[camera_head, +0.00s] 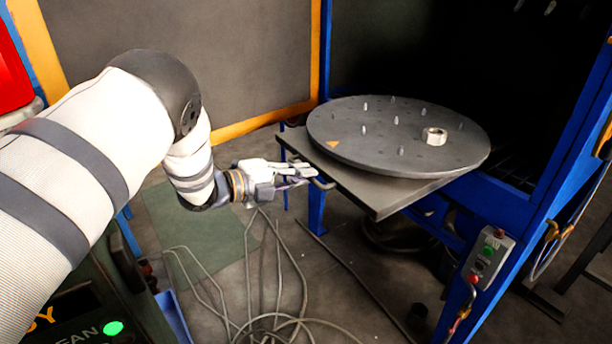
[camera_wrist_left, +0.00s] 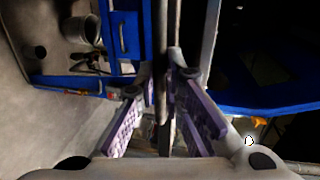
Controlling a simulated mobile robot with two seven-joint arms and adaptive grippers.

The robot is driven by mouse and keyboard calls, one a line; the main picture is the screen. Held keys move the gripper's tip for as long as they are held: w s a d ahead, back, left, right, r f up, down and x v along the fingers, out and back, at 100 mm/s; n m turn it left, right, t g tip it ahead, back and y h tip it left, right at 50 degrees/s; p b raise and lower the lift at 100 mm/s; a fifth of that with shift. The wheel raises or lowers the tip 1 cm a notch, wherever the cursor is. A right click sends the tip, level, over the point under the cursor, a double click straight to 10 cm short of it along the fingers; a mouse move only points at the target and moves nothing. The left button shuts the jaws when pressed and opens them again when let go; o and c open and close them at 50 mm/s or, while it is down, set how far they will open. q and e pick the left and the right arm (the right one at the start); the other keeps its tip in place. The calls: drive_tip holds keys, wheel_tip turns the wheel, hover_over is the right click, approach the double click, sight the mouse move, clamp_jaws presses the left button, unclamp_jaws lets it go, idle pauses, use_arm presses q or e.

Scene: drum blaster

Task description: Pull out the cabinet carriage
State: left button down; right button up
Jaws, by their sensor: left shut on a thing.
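The cabinet carriage (camera_head: 375,197) is a grey flat plate at the cabinet's opening, carrying a round dark turntable (camera_head: 340,125) with several pegs. Its front part juts out past the blue frame. A handle (camera_head: 322,184) sticks out from its front edge. My left gripper (camera_head: 305,176) is at that handle, its fingers shut on it. In the left wrist view the left gripper (camera_wrist_left: 165,95) has its purple-padded fingers on both sides of a dark upright bar, which is the handle. My right gripper is not in view.
A metal nut (camera_head: 434,136) sits on the turntable. The blue cabinet frame (camera_head: 540,220) stands at right, with a control box (camera_head: 488,257) bearing green and red buttons. Loose cables (camera_head: 270,290) lie on the floor below. The floor before the carriage is otherwise fairly clear.

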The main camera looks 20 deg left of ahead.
use_arm(q)
drive_tip(key=shift+s, duration=0.1)
idle(0.3)
drive_tip(key=c, duration=1.7)
unclamp_jaws()
drive_tip(key=shift+a, duration=0.1)
drive_tip(key=v, duration=0.7)
drive_tip(key=shift+s, duration=0.2)
drive_tip(key=shift+a, duration=0.1)
